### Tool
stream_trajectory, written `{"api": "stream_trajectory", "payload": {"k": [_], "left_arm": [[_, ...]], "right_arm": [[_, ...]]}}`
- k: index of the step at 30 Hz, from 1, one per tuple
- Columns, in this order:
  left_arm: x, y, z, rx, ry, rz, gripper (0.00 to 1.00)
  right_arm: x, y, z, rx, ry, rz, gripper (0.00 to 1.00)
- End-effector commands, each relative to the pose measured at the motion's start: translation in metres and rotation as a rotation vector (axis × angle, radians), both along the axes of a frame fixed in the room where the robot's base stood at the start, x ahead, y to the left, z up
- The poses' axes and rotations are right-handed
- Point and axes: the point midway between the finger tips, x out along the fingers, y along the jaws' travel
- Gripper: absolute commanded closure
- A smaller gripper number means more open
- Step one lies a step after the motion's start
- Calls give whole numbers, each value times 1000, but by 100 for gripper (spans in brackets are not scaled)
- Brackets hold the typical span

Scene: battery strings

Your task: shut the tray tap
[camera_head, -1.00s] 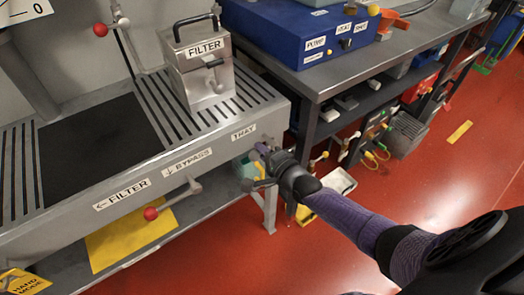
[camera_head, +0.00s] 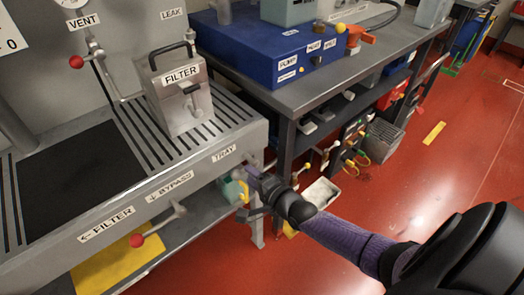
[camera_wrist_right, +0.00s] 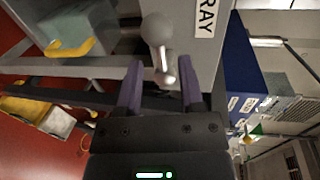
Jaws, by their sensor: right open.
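The tray tap (camera_wrist_right: 158,35) is at the right end of the front face of the grey tray (camera_head: 185,195), by the TRAY label (camera_head: 223,153). In the right wrist view it shows as a rounded grey knob on a short metal stem. My right gripper (camera_wrist_right: 160,78) is open, with its two purple fingers either side of the stem's lower end. I cannot tell whether they touch it. In the head view my right gripper (camera_head: 254,182) hides most of the tap. My left gripper is not in view.
The bypass tap with a red knob (camera_head: 137,240) hangs from the tray front to the left. A teal container (camera_head: 230,188) with a yellow handle sits below the tray's right end. A workbench (camera_head: 300,98) with a blue box (camera_head: 262,45) stands right. Red floor (camera_head: 410,200) is open.

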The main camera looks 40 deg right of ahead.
Motion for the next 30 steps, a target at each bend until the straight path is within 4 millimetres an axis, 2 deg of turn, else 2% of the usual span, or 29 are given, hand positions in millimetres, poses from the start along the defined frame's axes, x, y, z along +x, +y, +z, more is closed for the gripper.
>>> {"api": "stream_trajectory", "payload": {"k": [1,4,9,23,25,26,29,30], "left_arm": [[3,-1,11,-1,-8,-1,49],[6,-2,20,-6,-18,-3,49],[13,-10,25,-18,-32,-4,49],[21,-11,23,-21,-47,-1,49],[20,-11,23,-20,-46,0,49],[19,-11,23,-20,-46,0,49],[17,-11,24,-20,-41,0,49],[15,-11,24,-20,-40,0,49]], "right_arm": [[-12,-1,9,1,1,0,52],[-34,-3,12,0,2,0,52],[-56,-5,13,0,0,0,52],[-59,-5,11,-6,4,0,52],[-67,-6,-6,-76,51,9,52],[-75,-6,-20,-139,93,21,52],[-125,-3,-92,-466,325,137,52],[-155,-1,-123,-613,437,227,52]]}}
